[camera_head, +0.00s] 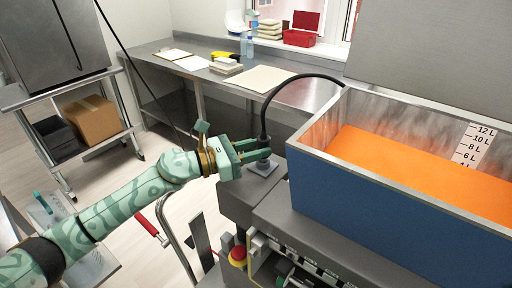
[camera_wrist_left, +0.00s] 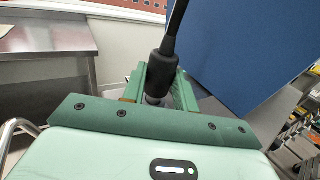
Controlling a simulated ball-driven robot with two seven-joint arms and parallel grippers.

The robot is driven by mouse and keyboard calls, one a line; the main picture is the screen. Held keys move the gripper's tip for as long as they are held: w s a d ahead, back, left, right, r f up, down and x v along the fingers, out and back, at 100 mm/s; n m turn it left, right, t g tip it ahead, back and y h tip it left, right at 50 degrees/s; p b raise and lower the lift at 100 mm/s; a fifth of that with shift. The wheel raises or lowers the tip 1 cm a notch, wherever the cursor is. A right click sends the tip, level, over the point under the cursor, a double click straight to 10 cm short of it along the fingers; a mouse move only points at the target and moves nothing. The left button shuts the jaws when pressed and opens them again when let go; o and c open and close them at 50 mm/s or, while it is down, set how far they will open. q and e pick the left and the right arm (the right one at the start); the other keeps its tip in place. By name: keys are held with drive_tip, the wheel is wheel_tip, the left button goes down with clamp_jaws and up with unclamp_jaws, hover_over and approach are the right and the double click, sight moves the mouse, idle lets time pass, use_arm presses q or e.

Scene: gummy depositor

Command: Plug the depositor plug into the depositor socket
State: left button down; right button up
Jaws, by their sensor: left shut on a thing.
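The depositor plug (camera_head: 263,141) is black and upright, with a black cable (camera_head: 290,79) arching from its top toward the hopper. My left gripper (camera_head: 258,157) is shut on the plug; in the left wrist view the plug (camera_wrist_left: 159,74) stands between the green fingers (camera_wrist_left: 160,88). The depositor socket (camera_head: 263,170) shows as a light grey square plate on top of a grey housing, directly below the gripper. My right gripper is not in view.
The blue hopper (camera_head: 385,205) with orange liquid stands close to the right of the socket. A red emergency button (camera_head: 238,253) sits on the machine's front. A steel bench (camera_head: 205,73) with papers and boxes is behind. A cart holds a cardboard box (camera_head: 91,118) at left.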

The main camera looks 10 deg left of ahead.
use_arm(q)
drive_tip(key=shift+f+b, duration=0.35)
drive_tip(key=shift+f, duration=0.15)
drive_tip(key=shift+r, duration=0.1)
drive_tip(key=c, duration=1)
unclamp_jaws()
drive_tip(key=b+v, duration=0.1)
drive_tip(key=v, duration=0.6)
drive_tip(key=shift+s+a, duration=0.15)
drive_tip(key=shift+a, duration=0.05)
